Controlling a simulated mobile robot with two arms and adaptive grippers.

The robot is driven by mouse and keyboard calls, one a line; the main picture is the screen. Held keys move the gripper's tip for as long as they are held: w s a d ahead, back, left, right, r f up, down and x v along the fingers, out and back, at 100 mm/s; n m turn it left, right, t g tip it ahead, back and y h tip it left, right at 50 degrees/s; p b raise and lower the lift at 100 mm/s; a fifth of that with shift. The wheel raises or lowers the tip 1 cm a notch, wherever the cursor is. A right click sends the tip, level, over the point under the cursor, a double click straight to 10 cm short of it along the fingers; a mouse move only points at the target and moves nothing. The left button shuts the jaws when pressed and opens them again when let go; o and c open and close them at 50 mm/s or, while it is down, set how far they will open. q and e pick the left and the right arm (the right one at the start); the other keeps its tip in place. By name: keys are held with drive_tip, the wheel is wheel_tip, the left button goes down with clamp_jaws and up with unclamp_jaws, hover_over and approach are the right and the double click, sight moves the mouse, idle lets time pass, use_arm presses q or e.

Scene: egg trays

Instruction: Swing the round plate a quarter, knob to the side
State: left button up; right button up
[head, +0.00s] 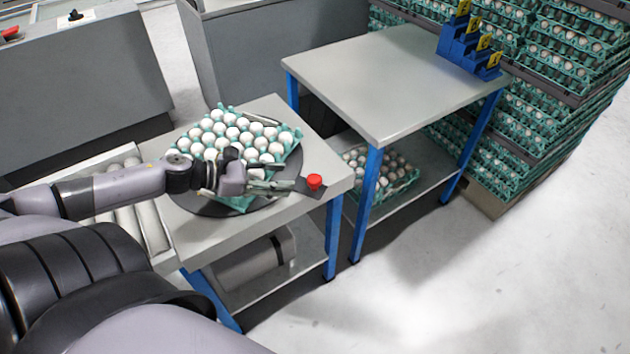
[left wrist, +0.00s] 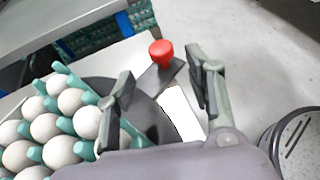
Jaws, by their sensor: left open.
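The round plate (head: 292,172) is a dark disc on the near grey table, and its edge also shows in the left wrist view (left wrist: 152,113). A green tray of white eggs (head: 290,138) lies on it. A red knob (head: 314,182) stands on a dark tab at the plate's right side, near the table edge. My left gripper (head: 292,186) is just left of the knob, over the plate. In the left wrist view the fingers (left wrist: 163,92) are apart with nothing between them, and the red knob (left wrist: 161,53) is ahead of them. My right gripper is not in view.
A second grey table (head: 370,75) with blue legs stands to the right, with a blue numbered holder (head: 468,50) on it and an egg tray on its lower shelf. Tall stacks of egg trays (head: 540,90) stand behind. Rollers (head: 130,215) adjoin the near table's left side.

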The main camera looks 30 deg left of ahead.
sight(313, 179)
use_arm(q)
drive_tip(key=b+x, duration=0.1)
drive_tip(key=x, duration=0.6)
drive_tip(key=shift+d+r, duration=0.1)
drive_tip(key=shift+x, duration=1.4)
drive_tip(key=shift+c, duration=0.3)
clamp_jaws()
